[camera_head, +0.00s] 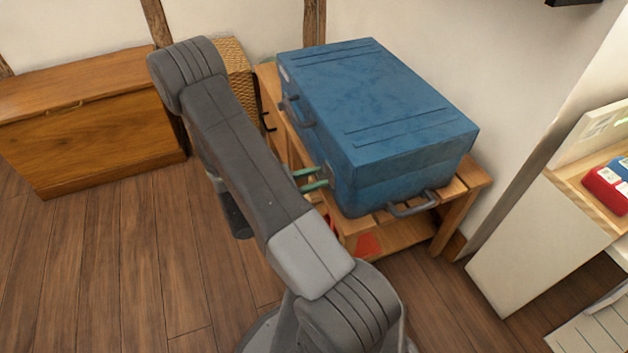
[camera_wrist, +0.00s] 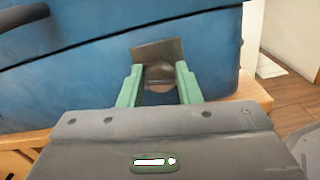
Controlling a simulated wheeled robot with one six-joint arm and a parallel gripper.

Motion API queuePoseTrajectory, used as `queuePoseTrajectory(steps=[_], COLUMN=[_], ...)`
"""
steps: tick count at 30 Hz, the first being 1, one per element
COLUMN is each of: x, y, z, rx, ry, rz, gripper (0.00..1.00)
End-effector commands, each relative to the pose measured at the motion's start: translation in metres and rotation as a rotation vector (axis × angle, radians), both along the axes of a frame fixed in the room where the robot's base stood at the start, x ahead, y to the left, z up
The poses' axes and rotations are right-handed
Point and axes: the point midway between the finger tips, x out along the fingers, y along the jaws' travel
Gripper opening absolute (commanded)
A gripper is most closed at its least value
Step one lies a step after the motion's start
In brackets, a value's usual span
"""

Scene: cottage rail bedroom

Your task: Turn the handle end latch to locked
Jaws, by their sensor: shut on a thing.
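A blue case (camera_head: 380,110) lies shut on a slatted wooden bench (camera_head: 470,180). A grey carry handle (camera_head: 412,205) sticks out from its right end, and dark fittings (camera_head: 295,108) sit on its long front side. My gripper (camera_head: 318,179) reaches the front side near the handle end. In the wrist view its green fingers (camera_wrist: 160,85) stand on either side of a small brownish latch (camera_wrist: 158,72) with a dark plate above it. The fingers are shut on the latch. The exact angle of the latch is hard to read. The blue case wall (camera_wrist: 90,75) fills the background.
A wooden chest (camera_head: 90,120) stands at the left, with a wicker basket (camera_head: 237,75) beside the bench. A white cabinet (camera_head: 540,240) with a red item (camera_head: 605,188) on its shelf stands at the right. Wooden floor (camera_head: 130,260) is clear at the front left.

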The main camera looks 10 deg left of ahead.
Motion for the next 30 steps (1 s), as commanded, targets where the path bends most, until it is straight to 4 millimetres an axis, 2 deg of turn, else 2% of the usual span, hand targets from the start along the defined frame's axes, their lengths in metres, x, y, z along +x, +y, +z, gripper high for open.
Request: queuePoseTrajectory(steps=[30], x=[-0.0021], y=[-0.0012], z=[-0.0082], rx=[0.533], ry=[-0.787], rz=[-0.001], gripper=[0.08])
